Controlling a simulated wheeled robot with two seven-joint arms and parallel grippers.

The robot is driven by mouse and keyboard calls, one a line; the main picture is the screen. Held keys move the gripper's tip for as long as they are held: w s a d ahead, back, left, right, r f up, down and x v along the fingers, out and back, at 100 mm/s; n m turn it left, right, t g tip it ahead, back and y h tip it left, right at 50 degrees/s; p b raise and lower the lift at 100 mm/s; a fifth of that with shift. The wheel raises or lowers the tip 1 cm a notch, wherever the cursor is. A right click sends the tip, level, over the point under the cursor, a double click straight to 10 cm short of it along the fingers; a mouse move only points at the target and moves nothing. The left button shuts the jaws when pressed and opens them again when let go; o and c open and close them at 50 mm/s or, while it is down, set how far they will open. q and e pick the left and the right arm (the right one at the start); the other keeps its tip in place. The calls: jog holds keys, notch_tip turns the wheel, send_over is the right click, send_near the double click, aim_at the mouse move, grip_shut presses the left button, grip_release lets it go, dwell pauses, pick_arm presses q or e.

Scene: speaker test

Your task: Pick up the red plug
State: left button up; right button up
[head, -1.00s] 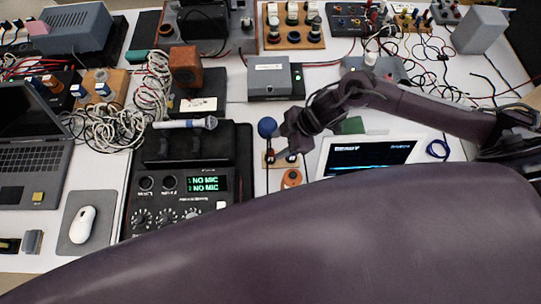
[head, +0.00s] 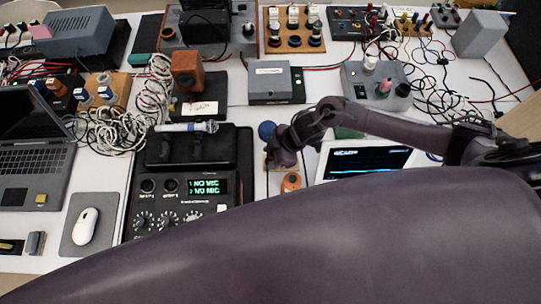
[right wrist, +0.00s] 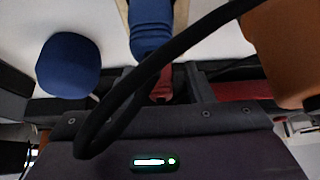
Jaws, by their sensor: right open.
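My right gripper (head: 280,158) reaches in from the right in the head view, low over the table between the mixer and the bright-screened device. In the right wrist view the open jaws (right wrist: 160,88) stand on either side of a small red piece, which looks like the red plug (right wrist: 160,84). It adjoins a blue cylindrical part (right wrist: 152,30) on a pale wooden block. A black cable loops across the wrist view and hides part of this. In the head view the gripper hides the plug. Whether the jaws touch it I cannot tell. My left gripper is not in view.
A blue ball-like knob (head: 267,130) and an orange object (head: 291,182) stand close to the gripper. The black mixer (head: 180,200) is to the left, a screened device (head: 365,160) to the right. A grey box (head: 276,83) lies behind. Loose cables clutter the table.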

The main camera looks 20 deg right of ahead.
grip_shut()
